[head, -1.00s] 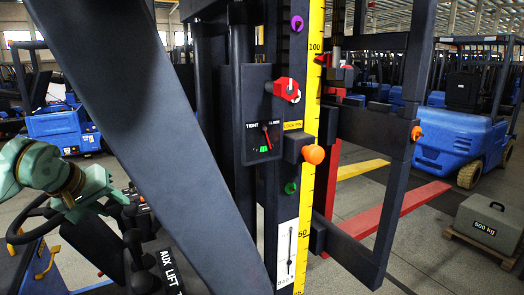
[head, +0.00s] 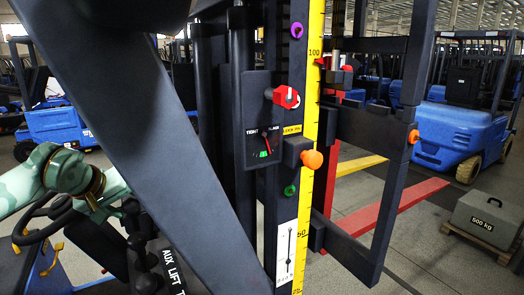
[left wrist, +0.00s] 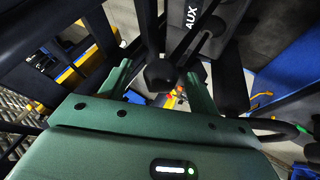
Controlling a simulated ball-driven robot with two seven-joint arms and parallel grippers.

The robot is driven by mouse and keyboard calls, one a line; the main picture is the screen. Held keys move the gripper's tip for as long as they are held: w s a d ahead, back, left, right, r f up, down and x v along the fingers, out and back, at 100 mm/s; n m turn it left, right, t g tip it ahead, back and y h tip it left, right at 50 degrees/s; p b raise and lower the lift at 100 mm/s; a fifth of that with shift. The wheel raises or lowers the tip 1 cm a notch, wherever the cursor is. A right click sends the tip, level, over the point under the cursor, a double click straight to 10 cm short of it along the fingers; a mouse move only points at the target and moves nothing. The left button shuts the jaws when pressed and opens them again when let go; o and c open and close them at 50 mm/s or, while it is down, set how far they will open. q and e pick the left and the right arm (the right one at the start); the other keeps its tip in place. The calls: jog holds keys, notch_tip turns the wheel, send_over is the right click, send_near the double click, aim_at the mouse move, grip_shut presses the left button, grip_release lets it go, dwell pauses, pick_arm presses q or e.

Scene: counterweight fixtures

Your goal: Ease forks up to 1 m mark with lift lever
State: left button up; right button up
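The mast stands mid-picture in the head view with a yellow height scale (head: 311,150) marked 50 and 100. A small red pointer (head: 320,62) sits beside the scale just below 100. A red fork (head: 400,208) and a yellow fork (head: 360,165) extend to the right beyond the carriage frame. The lever panel labelled AUX and LIFT (head: 172,268) is at lower left, with black lever knobs beside it. My left gripper (head: 108,192) is over the levers. In the left wrist view its green fingers (left wrist: 160,88) stand apart either side of a black knob (left wrist: 160,73). My right gripper is not visible.
The mast carries a TIGHT gauge (head: 264,143), a red knob (head: 287,97) and an orange knob (head: 312,159). A 500 kg weight (head: 488,222) rests on a pallet at right. Blue forklifts (head: 455,125) stand behind. A wide dark diagonal beam (head: 150,130) blocks part of the view.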

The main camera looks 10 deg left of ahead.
pick_arm(q)
jog(key=p+v, duration=0.4)
jog(key=v, duration=0.6)
jog(key=shift+p, duration=0.3)
